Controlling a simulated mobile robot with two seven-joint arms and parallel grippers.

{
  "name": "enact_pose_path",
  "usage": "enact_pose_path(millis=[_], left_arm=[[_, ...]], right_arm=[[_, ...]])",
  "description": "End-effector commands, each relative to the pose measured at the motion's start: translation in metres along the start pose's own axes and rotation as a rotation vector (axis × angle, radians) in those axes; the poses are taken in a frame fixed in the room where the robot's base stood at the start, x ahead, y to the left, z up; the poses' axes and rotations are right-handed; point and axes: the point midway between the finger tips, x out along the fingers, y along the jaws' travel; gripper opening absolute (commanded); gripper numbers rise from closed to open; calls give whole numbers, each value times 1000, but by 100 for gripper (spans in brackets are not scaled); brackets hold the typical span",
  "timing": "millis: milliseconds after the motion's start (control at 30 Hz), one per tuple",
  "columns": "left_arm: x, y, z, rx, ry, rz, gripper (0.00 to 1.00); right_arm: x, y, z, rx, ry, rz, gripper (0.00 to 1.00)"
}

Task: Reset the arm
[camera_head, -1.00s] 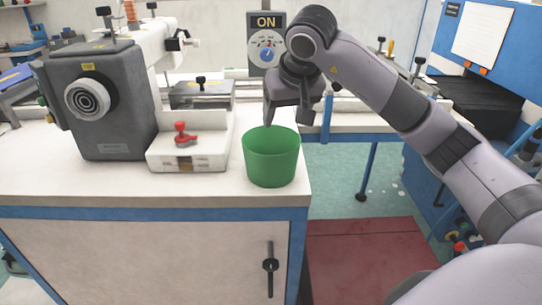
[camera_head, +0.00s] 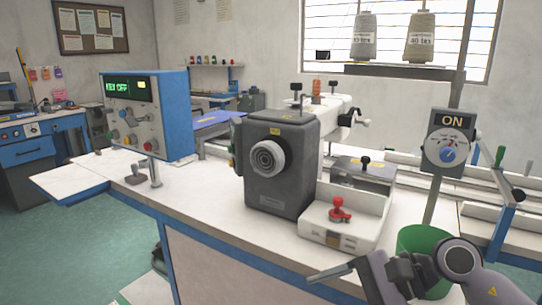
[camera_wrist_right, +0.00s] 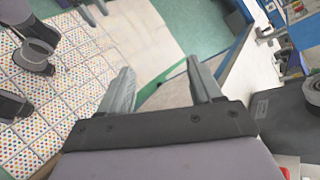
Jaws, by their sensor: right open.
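My right arm comes in at the lower right of the head view. Its gripper (camera_head: 348,276) is beside the front edge of the white workbench (camera_head: 215,215), in front of the green bin (camera_head: 422,238). The arm hides the lower part of the bin. In the right wrist view the two fingers of the right gripper (camera_wrist_right: 163,84) stand apart, with nothing between them.
An ON dial panel (camera_head: 449,142) stands behind the bin. Green floor (camera_head: 60,245) is clear at left.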

Motion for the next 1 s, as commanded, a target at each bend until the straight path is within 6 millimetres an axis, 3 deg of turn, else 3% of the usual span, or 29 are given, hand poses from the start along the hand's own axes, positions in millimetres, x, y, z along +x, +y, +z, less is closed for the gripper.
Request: enact_pose_path(millis=[100, 167, 333, 533, 633, 700, 733, 867, 1000], left_arm=[[-3, 0, -3, 1, -4, 0, 66], [-4, 0, -3, 2, -7, -1, 66], [-8, 0, -7, 3, -8, -1, 66], [-12, -1, -14, 4, -6, -3, 66], [-15, -1, -17, 4, -5, -3, 66], [-16, -2, -19, 4, -5, -4, 66], [-17, -2, -20, 5, -5, -4, 66], [-20, -2, -23, 5, -4, -5, 66], [-22, -2, -26, 5, -4, -6, 66]], right_arm=[[17, -2, 30, 366, -247, -151, 65], [19, -5, 40, 564, -366, -221, 65], [10, -13, 39, 1165, -702, -398, 65], [-7, 8, -8, 1912, -1097, -586, 65], [-12, 40, -40, 2283, -1303, -687, 65], [-13, 72, -62, 2538, -1454, -765, 65], [-13, 88, -71, -2622, 1508, 796, 65], [-6, 165, -97, -2140, 1280, 689, 65], [3, 241, -101, -1726, 1103, 617, 65]])
